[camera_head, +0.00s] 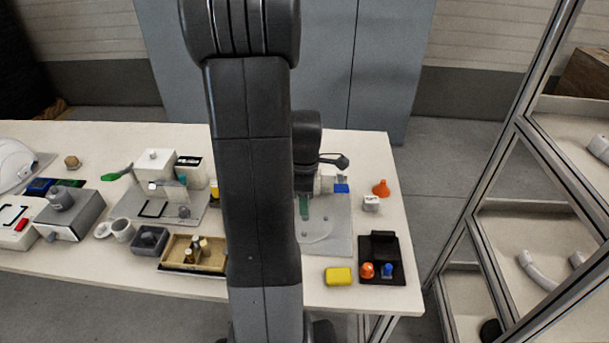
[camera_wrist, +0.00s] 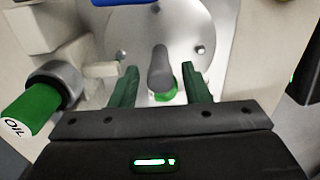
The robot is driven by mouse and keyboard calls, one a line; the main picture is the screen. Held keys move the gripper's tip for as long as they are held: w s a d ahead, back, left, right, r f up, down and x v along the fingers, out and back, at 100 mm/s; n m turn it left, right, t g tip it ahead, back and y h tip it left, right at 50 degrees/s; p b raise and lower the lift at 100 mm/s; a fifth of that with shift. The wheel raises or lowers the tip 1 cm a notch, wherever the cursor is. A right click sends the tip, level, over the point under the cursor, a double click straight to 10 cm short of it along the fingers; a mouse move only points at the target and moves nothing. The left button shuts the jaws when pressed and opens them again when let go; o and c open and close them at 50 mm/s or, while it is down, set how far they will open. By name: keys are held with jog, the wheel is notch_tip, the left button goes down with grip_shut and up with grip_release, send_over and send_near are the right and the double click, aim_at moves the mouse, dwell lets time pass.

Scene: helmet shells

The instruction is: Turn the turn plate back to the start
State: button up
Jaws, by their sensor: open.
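The turn plate (camera_wrist: 192,18) is a pale grey metal disc with bolt heads, at the top of the wrist view. A grey upright peg (camera_wrist: 160,68) stands in front of it, with a green spot at its foot. My gripper (camera_wrist: 160,78) is open, with its two green fingers on either side of the peg in the picture; I see no contact. In the head view, my gripper (camera_head: 304,206) is over the grey base plate (camera_head: 335,240) at the table's right, and my arm hides much of that area.
In the wrist view, a green cylinder marked OIL (camera_wrist: 30,108) in a grey collar is close on the left. In the head view, an orange funnel (camera_head: 381,188), a yellow block (camera_head: 339,276) and a black tray (camera_head: 397,262) lie near the right edge. Fixtures crowd the left.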

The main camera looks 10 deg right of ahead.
notch_tip(320, 180, up, 10)
jog(key=shift+f, duration=0.2)
jog(key=shift+f, duration=0.1)
dwell(0.3)
notch_tip(320, 180, down, 14)
jog(key=shift+r, duration=0.1)
dwell(0.5)
jog(key=shift+r, duration=0.1)
